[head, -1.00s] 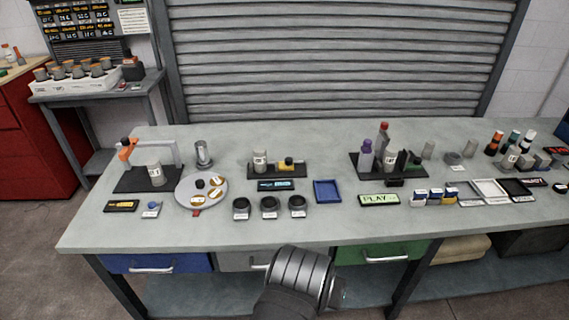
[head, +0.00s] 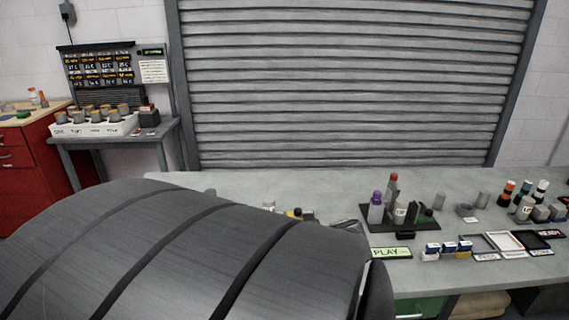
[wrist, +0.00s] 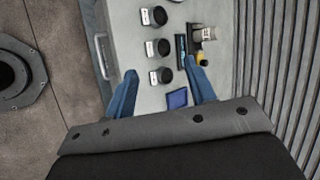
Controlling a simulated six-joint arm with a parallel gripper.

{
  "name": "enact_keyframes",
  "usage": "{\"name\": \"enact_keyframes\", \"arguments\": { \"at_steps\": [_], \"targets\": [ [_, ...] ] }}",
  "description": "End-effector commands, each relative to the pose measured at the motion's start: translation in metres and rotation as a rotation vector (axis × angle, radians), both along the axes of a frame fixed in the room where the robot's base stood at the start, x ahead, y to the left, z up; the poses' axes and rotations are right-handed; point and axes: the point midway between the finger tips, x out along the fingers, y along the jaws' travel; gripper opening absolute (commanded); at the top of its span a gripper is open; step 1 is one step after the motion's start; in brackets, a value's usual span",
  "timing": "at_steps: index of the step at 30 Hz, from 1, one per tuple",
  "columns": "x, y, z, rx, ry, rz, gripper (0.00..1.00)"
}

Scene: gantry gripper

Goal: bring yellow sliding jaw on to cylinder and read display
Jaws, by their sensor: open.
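The pale cylinder (wrist: 208,33) stands on a dark base in the wrist view, and its top shows in the head view (head: 268,205) above my arm. The yellow sliding jaw (wrist: 203,58) sits on the same base beside the cylinder; whether they touch I cannot tell. It shows only in part in the head view (head: 296,213). The dark display (wrist: 181,47) lies along the base's front; its reading is too small to make out. My gripper (wrist: 164,67) is open and empty, its two blue fingers spread above the bench, apart from the jaw.
Several round black-topped items, one of them a black cup (wrist: 158,47), stand in a row near the bench's front edge. A blue tray (wrist: 177,98) lies between my fingers. A ribbed shutter (head: 350,80) rises behind the bench. My arm hides the bench's left part in the head view.

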Motion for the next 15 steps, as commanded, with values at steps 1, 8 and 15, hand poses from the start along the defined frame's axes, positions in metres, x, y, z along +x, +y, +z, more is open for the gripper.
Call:
{"name": "enact_keyframes", "arguments": {
  "at_steps": [1, 8, 15],
  "targets": [
    [0.017, 0.0, -0.003, 0.076, 0.008, -0.048, 0.5],
    [0.093, -0.009, -0.014, 0.42, 0.034, -0.3, 0.5],
    [0.166, -0.033, -0.049, 0.754, 0.075, -0.594, 0.5]
  ]
}}
